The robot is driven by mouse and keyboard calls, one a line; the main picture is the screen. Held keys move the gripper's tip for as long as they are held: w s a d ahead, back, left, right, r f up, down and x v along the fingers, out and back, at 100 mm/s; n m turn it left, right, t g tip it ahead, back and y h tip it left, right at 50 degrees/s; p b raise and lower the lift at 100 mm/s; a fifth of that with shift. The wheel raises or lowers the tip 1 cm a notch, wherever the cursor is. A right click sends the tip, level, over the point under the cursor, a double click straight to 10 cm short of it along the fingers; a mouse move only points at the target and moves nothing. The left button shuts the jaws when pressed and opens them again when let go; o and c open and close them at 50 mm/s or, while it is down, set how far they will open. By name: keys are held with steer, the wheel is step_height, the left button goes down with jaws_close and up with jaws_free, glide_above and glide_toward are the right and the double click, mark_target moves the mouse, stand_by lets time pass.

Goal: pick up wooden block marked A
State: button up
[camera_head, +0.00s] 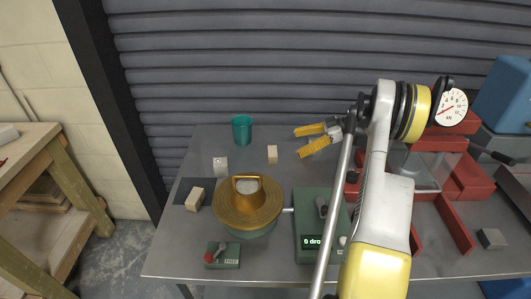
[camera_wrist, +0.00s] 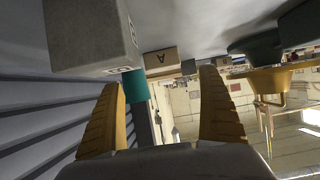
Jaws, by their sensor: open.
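A tan wooden block marked A (camera_wrist: 161,62) shows in the wrist view, beyond and between the fingertips. The letter faces the camera. My gripper (camera_wrist: 159,80) is open, with nothing between its yellow fingers. In the head view my gripper (camera_head: 299,142) points left over the back of the table, apart from the blocks. There a small block (camera_head: 272,154) stands nearest to it, a pale block (camera_head: 220,165) farther left, and a tan block (camera_head: 194,199) at the left. Their letters are too small to read, so I cannot tell which one is A.
A larger-looking grey block (camera_wrist: 88,38) is close in the wrist view. A teal cup (camera_head: 242,130) stands at the back. A gold-lidded round pot (camera_head: 249,205), a green device (camera_head: 309,222) and a small switch box (camera_head: 222,255) occupy the front. The shuttered wall (camera_head: 250,70) rises behind.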

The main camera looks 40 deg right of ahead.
mark_target(273, 150)
steer(key=shift+s+d+f, duration=0.15)
steer(key=shift+s+d, duration=0.1)
steer(key=shift+s, duration=0.05)
steer(key=b+x, duration=0.1)
steer(key=x, duration=0.4)
steer(key=shift+w+a+f+b, duration=0.15)
steer(key=shift+a+b, duration=0.1)
steer(key=shift+b, duration=0.15)
steer(key=b+x, duration=0.1)
steer(key=x, duration=0.2)
steer(key=b+x, duration=0.1)
steer(key=x, duration=0.1)
steer(key=shift+a+r+b, duration=0.3)
steer(key=shift+a, duration=0.05)
steer(key=c, duration=1.2)
